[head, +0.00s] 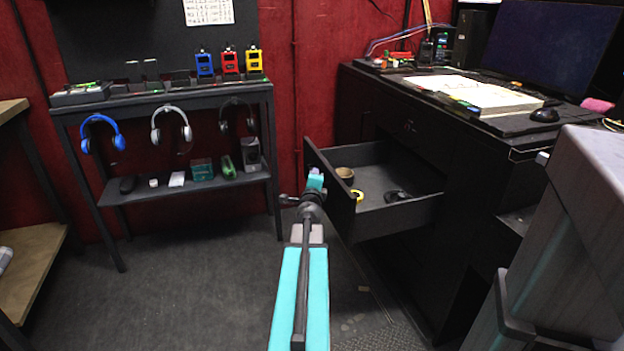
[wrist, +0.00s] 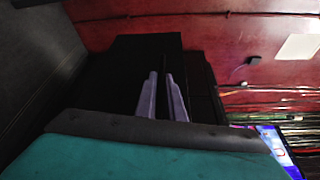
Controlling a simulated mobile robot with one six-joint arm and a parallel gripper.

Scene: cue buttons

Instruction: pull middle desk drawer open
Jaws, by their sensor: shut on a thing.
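The black desk drawer (head: 402,217) stands well out from the desk in the head view, with its inside showing. My gripper (head: 316,176) is at the outer face of the drawer front, with my teal arm reaching up to it from below. In the wrist view my gripper (wrist: 164,84) shows two pale fingers close together against a dark surface. It is shut on the drawer handle, which is mostly hidden by the fingers and too dark to make out.
A brown roll (head: 345,174), a yellow ring (head: 357,195) and a dark object (head: 397,196) lie in the drawer. The desk (head: 475,190) carries a monitor (head: 552,42) and a mouse (head: 544,115). A shelf table (head: 160,97) stands left. Floor between is clear.

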